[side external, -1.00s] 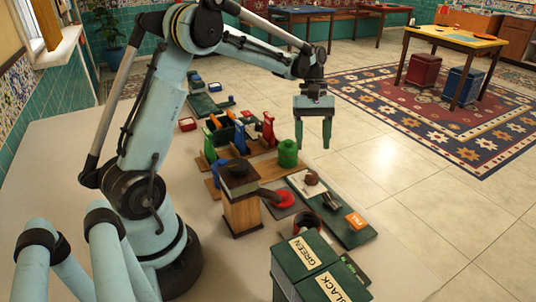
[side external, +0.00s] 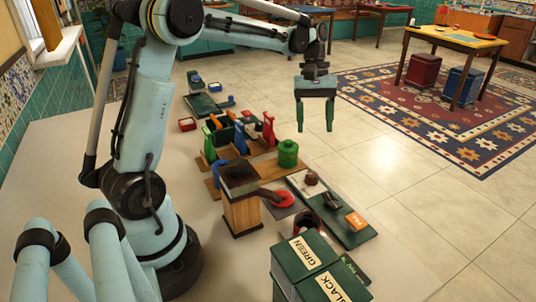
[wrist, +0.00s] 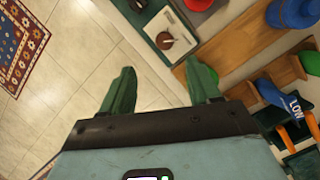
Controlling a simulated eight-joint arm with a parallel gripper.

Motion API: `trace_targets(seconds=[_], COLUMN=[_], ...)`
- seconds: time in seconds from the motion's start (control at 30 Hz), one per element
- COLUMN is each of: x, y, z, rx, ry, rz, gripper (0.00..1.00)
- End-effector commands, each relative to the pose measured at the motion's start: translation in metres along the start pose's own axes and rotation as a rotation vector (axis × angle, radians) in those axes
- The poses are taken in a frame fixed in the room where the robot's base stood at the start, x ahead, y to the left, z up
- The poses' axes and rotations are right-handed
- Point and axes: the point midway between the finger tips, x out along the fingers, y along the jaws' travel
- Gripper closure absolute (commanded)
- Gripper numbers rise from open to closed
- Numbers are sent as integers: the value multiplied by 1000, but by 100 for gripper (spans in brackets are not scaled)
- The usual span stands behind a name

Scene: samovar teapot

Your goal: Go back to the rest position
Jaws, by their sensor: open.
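My gripper (side external: 315,116) hangs high at the right of the laden table, with its green fingers pointing down. The fingers are spread apart with nothing between them. In the wrist view my gripper (wrist: 163,88) is also open and empty, with the tiled floor and the table's edge below it. The gripper touches none of the objects on the table. A green canister (side external: 288,153) stands on the table below and left of the fingers.
A wooden box with a dark top (side external: 241,200) stands mid-table. Green boxes labelled GREEN and BLACK (side external: 308,265) stand at the front. A dark green tray (side external: 352,235) holds small items. Coloured holders (side external: 208,145) stand further back. Open floor (side external: 430,200) lies to the right.

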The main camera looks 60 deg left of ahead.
Motion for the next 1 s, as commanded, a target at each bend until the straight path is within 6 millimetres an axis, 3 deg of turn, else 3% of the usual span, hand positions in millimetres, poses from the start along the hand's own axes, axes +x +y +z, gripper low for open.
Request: trace_targets(seconds=[0.1,0.5,0.8,1.0], x=[-4,2,27,40], y=[-2,-23,-45,-53], z=[26,94,127,136], rx=[124,564,891,1024], ry=[92,422,672,779], rz=[26,88,105,106], gripper=[39,39,39,39])
